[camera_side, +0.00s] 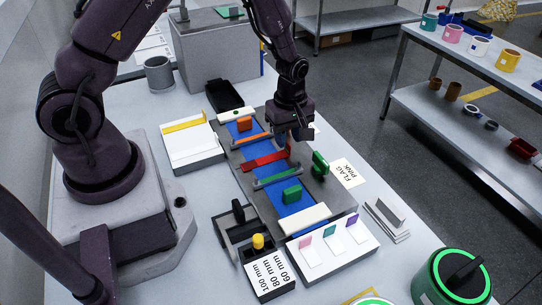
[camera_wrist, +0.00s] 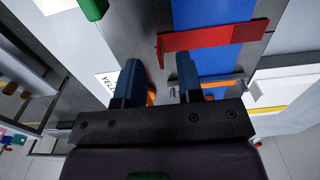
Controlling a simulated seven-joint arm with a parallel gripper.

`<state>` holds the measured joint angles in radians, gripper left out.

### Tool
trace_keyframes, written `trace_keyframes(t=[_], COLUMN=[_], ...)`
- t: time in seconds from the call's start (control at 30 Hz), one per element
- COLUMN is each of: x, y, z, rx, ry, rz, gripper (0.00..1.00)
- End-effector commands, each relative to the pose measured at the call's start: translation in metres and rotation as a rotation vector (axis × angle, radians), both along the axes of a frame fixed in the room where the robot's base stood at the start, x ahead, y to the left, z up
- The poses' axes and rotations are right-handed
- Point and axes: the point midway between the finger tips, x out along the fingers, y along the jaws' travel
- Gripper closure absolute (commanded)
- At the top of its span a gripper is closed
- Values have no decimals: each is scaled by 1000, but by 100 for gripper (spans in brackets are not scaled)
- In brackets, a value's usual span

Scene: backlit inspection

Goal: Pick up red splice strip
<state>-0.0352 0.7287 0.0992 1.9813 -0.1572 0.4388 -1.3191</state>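The red splice strip (camera_side: 262,161) lies across the blue band (camera_side: 290,199) of the grey fixture. It also shows in the wrist view (camera_wrist: 205,38), with a darker red patch at its right end. My gripper (camera_side: 293,136) is above the fixture, close to the strip's right end in the side view. In the wrist view my gripper (camera_wrist: 160,72) is open, with two blue fingers apart and nothing visible held between them. The strip lies just beyond the fingertips there, with its left end near the gap. I cannot tell the exact height of the fingers above it.
An orange strip (camera_side: 254,139) and a grey-green strip (camera_side: 277,176) cross the band on either side of the red one. A green block (camera_side: 320,164) stands at the fixture's right edge by a label card (camera_side: 347,174). White trays flank the fixture.

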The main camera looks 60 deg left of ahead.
Motion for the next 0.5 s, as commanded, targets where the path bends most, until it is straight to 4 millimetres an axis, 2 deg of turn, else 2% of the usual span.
trace_keyframes(t=[0.1, 0.2, 0.47, 0.5], x=[-1, 0, 0, 0], y=[2, 2, 2, 2], z=[-20, -29, -31, -31], rx=[0, 0, 1, 1], ry=[4, 2, -1, -1], rz=[1, 0, 0, 0], gripper=[66, 66, 66, 71])
